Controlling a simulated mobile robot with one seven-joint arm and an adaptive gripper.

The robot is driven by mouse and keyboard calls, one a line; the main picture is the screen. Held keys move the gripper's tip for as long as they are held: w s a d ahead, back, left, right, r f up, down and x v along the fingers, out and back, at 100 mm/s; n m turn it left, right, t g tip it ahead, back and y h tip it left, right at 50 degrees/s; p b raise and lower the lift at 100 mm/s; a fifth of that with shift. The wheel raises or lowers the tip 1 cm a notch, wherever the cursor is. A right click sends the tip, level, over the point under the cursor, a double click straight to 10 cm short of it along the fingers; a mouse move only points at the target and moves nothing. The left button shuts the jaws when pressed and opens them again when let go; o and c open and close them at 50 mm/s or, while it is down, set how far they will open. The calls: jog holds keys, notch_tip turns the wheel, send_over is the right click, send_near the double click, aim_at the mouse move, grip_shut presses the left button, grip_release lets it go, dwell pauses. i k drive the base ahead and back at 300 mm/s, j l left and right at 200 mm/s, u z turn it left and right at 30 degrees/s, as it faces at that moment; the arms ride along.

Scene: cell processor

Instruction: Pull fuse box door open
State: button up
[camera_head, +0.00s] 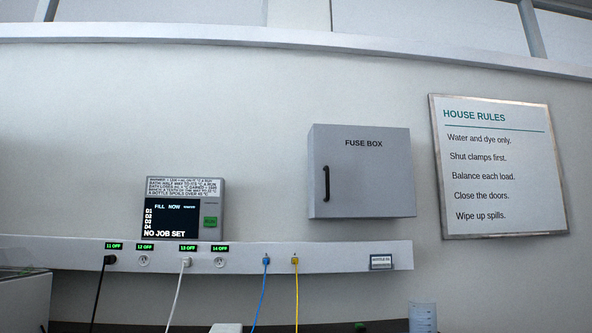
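The fuse box (372,185) is a grey box on the wall, right of centre, labelled "FUSE BOX". Its door faces me and looks shut, flush with the box. A dark vertical handle (326,184) sits on the left part of the door. My gripper is not visible in this view, so its state and its distance from the handle cannot be seen.
A white rail (340,257) with sockets and cables runs below the box. A display panel (184,210) stands left. A House Rules sign (497,170) hangs right. A clear measuring vessel (422,317) stands at the bottom. The wall before the box is clear.

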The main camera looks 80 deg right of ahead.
aim_at(359, 171)
jog(key=z, duration=2.95)
